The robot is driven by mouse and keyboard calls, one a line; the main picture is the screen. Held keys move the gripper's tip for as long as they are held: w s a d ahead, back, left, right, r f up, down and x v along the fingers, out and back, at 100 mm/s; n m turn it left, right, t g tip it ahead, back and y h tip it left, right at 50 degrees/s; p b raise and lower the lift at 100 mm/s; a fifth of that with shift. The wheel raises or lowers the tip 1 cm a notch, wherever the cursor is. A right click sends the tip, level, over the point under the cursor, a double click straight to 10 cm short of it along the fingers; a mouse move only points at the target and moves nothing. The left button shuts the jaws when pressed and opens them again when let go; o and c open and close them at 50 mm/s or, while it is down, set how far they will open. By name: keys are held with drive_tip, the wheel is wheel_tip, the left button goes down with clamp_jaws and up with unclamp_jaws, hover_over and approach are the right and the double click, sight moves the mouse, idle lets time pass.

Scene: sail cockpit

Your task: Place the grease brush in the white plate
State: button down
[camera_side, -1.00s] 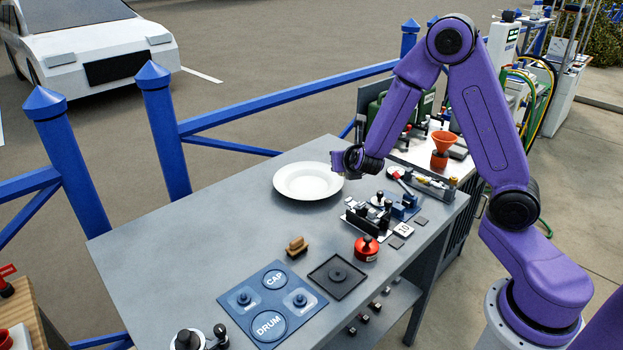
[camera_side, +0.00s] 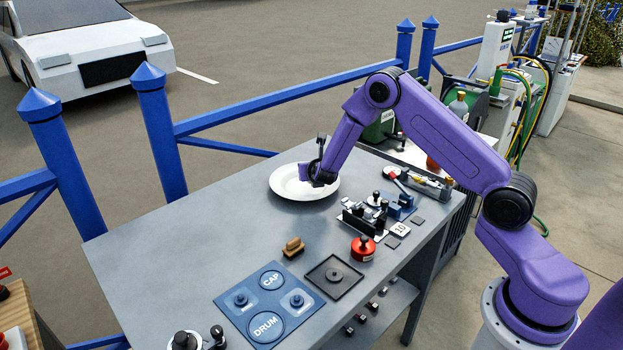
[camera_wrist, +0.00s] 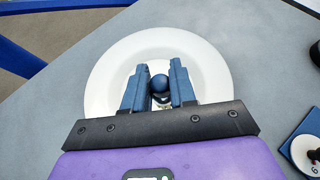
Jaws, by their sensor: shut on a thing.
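The white plate (camera_side: 283,194) lies on the grey table toward the back, and it fills the middle of the wrist view (camera_wrist: 105,72). My gripper (camera_side: 311,176) is over the plate, low and close to its surface. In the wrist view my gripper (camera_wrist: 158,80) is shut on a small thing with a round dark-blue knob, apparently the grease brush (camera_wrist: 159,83). The knob shows between the two fingers, with a dark part below it. The rest of it is hidden by the fingers, and I cannot tell whether it touches the plate.
A brown block-like item (camera_side: 293,247) sits in front of the plate. A red canister (camera_side: 363,248), a black square tray (camera_side: 334,278) and a blue CAP/DRUM board (camera_side: 268,302) stand nearer. Small fixtures (camera_side: 365,217) crowd the right edge. The table left of the plate is clear.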

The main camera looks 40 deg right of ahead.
drive_tip(key=shift+f, duration=1.55)
drive_tip(key=shift+f, duration=0.15)
drive_tip(key=c, duration=0.9)
unclamp_jaws()
drive_tip(key=shift+r, duration=0.2)
drive_tip(key=s+a+r+m+g, duration=0.2)
drive_tip(key=s+a+r+m, duration=0.25)
drive_tip(key=s+r, duration=0.4)
drive_tip(key=s+a+r+m+g, duration=0.1)
drive_tip(key=s+a+r+m, duration=0.35)
drive_tip(key=s, duration=0.75)
drive_tip(key=s+a+r+m+g+y, duration=0.1)
drive_tip(key=s+a+m+g+y, duration=0.1)
drive_tip(key=s, duration=0.7)
drive_tip(key=s+a+r+m+g+y, duration=0.1)
drive_tip(key=s+a+m+g+y, duration=0.1)
drive_tip(key=s, duration=0.7)
drive_tip(key=s+a+r+m+g+y, duration=0.2)
drive_tip(key=s+a+m+g+y, duration=0.1)
drive_tip(key=s, duration=0.6)
drive_tip(key=shift+s+a+m, duration=0.1)
drive_tip(key=shift+a+m, duration=0.2)
drive_tip(key=shift+a, duration=0.1)
